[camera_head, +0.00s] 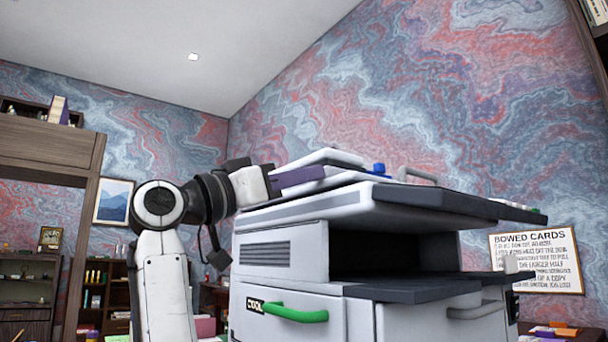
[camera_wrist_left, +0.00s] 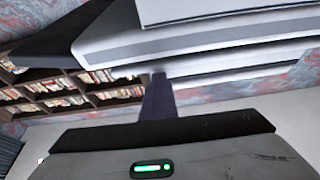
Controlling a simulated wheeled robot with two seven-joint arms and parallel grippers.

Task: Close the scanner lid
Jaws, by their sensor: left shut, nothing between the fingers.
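The scanner (camera_head: 285,228) is a large white and grey machine, seen from below in the head view. Its lid (camera_head: 326,156) is a white slab low over the top, slightly tilted; I cannot tell whether it rests flush. My left gripper (camera_head: 308,175) has its dark fingers together, empty, at the lid's left side. In the left wrist view the shut fingers (camera_wrist_left: 158,98) point at the pale layered edge of the machine (camera_wrist_left: 200,42); I cannot tell if they touch it. My right gripper is in neither view.
The scanner has a dark open slot (camera_head: 385,257), a green handle (camera_head: 296,313) and a grey handle (camera_head: 475,311) below. A dark shelf (camera_head: 430,201) juts out at the right. A blue knob (camera_head: 379,168) is on top. Bookshelves (camera_head: 103,290) stand behind at left.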

